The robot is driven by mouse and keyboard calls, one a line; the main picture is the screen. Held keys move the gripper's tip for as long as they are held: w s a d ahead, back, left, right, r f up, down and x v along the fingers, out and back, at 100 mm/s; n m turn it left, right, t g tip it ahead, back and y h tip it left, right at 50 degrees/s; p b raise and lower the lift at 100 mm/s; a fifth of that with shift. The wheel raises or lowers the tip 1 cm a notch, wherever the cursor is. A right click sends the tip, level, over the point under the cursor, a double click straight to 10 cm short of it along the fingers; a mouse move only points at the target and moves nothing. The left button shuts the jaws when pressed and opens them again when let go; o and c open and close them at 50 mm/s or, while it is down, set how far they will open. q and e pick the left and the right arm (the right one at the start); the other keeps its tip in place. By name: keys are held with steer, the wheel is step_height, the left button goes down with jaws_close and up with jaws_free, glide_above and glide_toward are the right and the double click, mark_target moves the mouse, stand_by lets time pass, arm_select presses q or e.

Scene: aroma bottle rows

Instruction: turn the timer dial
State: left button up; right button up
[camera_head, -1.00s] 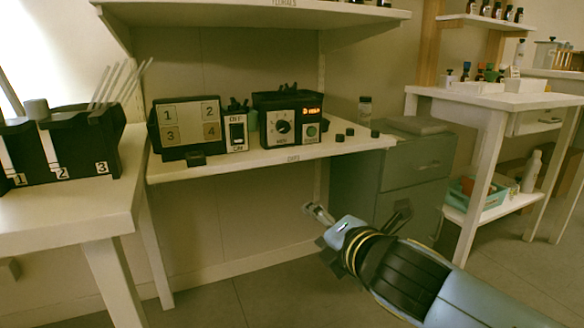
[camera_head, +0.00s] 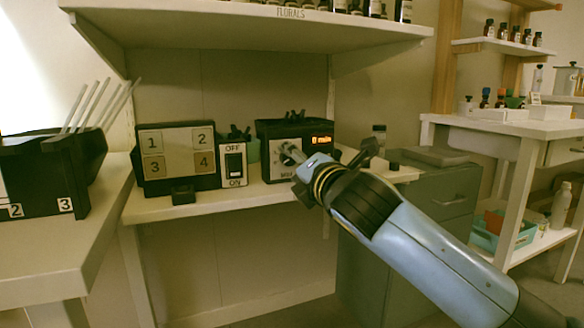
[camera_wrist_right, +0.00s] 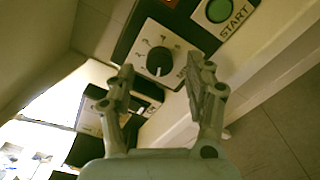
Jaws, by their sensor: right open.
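The timer is a black box (camera_head: 268,130) on the shelf, with an orange display (camera_head: 321,139) that reads "0 min". Its dial (camera_head: 289,154) is a round black knob on a white plate, partly covered by my right gripper in the head view. In the right wrist view the dial (camera_wrist_right: 160,62) shows clearly, just beyond the fingertips. My right gripper (camera_wrist_right: 168,82) is open, with its fingers apart and nothing between them. In the head view the right gripper (camera_head: 293,153) points at the timer's front. Whether it touches the dial cannot be told. My left gripper is not in view.
A green START button (camera_wrist_right: 218,10) sits beside the dial. Left of the timer stand an OFF/ON switch (camera_head: 234,164) and a numbered panel (camera_head: 176,152). The upper shelf (camera_head: 250,22) hangs above. A grey drawer cabinet (camera_head: 440,190) stands to the right.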

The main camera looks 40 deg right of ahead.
steer(key=shift+x, duration=1)
steer(key=shift+c, duration=0.2)
jaws_close()
